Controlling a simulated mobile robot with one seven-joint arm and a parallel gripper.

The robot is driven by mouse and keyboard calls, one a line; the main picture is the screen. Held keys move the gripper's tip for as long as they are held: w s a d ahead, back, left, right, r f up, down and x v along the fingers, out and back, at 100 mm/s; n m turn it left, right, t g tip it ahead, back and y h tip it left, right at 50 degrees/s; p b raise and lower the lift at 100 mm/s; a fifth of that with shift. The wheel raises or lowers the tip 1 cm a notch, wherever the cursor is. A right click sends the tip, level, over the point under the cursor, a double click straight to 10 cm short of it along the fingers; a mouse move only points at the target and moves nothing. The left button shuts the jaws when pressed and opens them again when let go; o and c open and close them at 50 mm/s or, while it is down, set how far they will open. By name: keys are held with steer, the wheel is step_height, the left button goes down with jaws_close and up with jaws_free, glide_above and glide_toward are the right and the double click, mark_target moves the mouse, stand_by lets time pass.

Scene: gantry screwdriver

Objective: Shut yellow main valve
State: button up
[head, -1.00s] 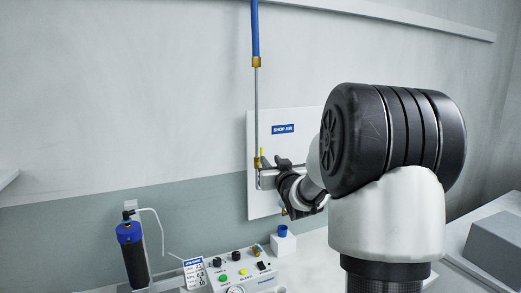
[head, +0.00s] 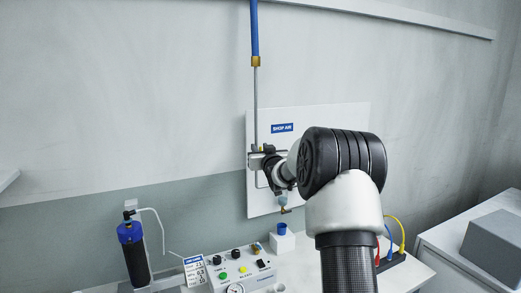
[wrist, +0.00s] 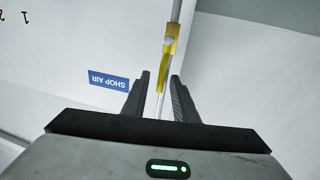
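The yellow valve lever (wrist: 162,75) shows in the wrist view, lying nearly in line with the thin pipe, below the brass valve body (wrist: 170,40). My gripper (wrist: 160,76) is open, with one finger on each side of the lever's lower part and the pipe. Gaps show on both sides, and I cannot tell whether either finger touches the lever. In the head view my gripper (head: 257,154) is at the pipe on the white SHOP AIR panel (head: 330,116). There it hides most of the valve.
A blue hose (head: 255,30) feeds the pipe from above. Below stand a control box (head: 240,273) with buttons, a black cylinder with a blue cap (head: 132,255), and a white block with a blue cup (head: 282,240). Coloured cables (head: 390,245) are at the right.

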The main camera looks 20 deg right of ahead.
steer(key=shift+c, duration=0.4)
jaws_close()
stand_by(0.9)
